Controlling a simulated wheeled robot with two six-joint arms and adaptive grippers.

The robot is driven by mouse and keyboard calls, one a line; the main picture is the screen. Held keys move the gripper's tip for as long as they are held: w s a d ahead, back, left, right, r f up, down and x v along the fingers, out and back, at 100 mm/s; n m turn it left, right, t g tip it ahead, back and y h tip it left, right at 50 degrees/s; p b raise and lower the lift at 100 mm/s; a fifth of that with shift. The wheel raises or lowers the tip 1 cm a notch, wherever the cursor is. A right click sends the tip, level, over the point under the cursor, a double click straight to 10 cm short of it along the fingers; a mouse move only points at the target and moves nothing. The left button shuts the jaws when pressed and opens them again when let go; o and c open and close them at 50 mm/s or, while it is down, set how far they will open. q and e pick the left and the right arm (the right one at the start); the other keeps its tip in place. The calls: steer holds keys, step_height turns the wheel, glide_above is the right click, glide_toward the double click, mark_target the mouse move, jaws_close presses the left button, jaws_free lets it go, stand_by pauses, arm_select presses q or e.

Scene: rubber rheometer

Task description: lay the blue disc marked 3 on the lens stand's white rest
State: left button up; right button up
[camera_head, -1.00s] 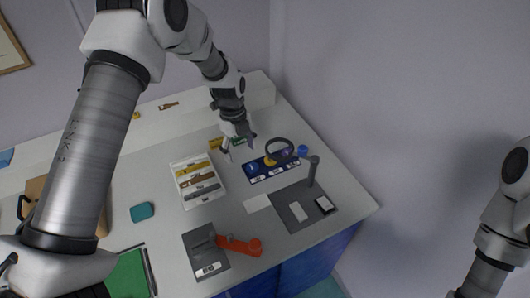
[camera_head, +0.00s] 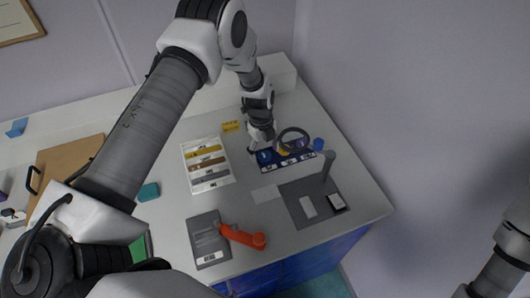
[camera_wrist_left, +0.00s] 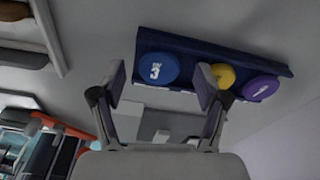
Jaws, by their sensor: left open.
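The blue disc marked 3 (camera_wrist_left: 158,67) lies at one end of a dark blue tray (camera_wrist_left: 186,44), beside a yellow disc (camera_wrist_left: 223,75) and a purple disc (camera_wrist_left: 262,88). My left gripper (camera_wrist_left: 160,80) is open, its fingers appearing on either side of the blue disc in the left wrist view; it holds nothing. In the head view the left gripper (camera_head: 262,148) is over the tray's left end and partly hides the disc. My right gripper is out of view.
The lens ring overhangs the tray's right part. A sample card with several strips (camera_head: 206,165) lies left of the tray.

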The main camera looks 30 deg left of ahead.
mark_target(265, 159)
arm_select(q)
steer(key=c, duration=0.9)
steer(key=shift+c, duration=0.2)
steer(key=shift+r+b, duration=0.4)
steer(key=shift+b, duration=0.05)
step_height(265, 159, up, 2)
steer(key=shift+b, duration=0.75)
steer(key=shift+s+d+r+b, duration=0.25)
steer(key=shift+s+b, duration=0.05)
steer(key=shift+s, duration=0.35)
steer(key=s+d+b, duration=0.1)
steer(key=s+b, duration=0.1)
steer(key=s, duration=0.2)
steer(key=s+d+r+b, duration=0.1)
steer(key=s+d+b, duration=0.1)
steer(key=s, duration=0.2)
steer(key=s+d+b, duration=0.2)
steer(key=s, duration=0.3)
steer(key=shift+d+r, duration=0.15)
steer(key=shift+r, duration=0.1)
steer(key=shift+s+d+r+n, duration=0.1)
steer(key=shift+s+n, duration=0.2)
steer(key=shift+s, duration=0.05)
